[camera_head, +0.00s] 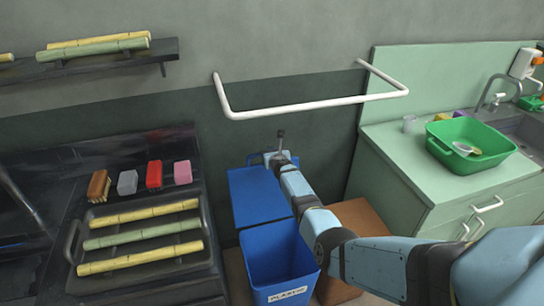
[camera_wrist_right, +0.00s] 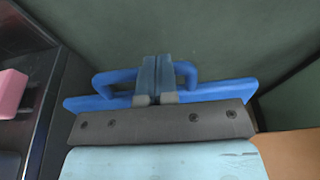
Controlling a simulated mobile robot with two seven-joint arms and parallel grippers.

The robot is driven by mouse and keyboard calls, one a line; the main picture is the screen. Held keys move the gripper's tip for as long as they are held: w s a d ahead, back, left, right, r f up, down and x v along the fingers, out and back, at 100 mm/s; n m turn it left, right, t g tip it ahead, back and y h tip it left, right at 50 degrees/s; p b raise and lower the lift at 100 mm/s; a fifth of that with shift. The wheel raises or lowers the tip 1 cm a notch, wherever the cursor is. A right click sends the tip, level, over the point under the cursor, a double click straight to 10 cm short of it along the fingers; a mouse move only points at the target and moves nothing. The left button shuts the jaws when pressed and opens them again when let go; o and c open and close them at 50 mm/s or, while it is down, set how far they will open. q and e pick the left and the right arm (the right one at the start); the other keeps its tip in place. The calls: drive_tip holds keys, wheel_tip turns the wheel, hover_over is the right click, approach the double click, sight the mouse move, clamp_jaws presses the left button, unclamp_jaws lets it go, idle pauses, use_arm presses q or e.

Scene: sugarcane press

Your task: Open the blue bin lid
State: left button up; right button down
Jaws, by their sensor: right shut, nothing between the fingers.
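The blue bin (camera_head: 275,250) stands below the wall rail with a PLASTIC label on its front. Its top looks open. The blue lid (camera_head: 255,196) appears raised behind the bin. In the right wrist view the lid (camera_wrist_right: 215,92) shows nearly edge-on, with its looped blue handle (camera_wrist_right: 188,72). My right gripper (camera_head: 280,135) reaches over the bin to the lid's far edge. In the wrist view its shut fingers (camera_wrist_right: 158,62) overlap the middle of the handle, with nothing between them. Whether they touch the handle is unclear. My left gripper is out of view.
A white wall rail (camera_head: 310,106) hangs above the bin. A brown box (camera_head: 362,218) stands to the right, partly behind my arm. A green counter (camera_head: 400,157) with a green basin (camera_head: 480,134) is further right. A dark bench with a tray of cane pieces (camera_head: 140,258) is left.

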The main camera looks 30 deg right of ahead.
idle(0.3)
drive_tip(key=shift+s+r, duration=0.1)
drive_tip(key=p+v, duration=0.9)
drive_tip(key=v, duration=0.4)
drive_tip(key=shift+s, duration=0.3)
drive_tip(key=shift+s, duration=0.1)
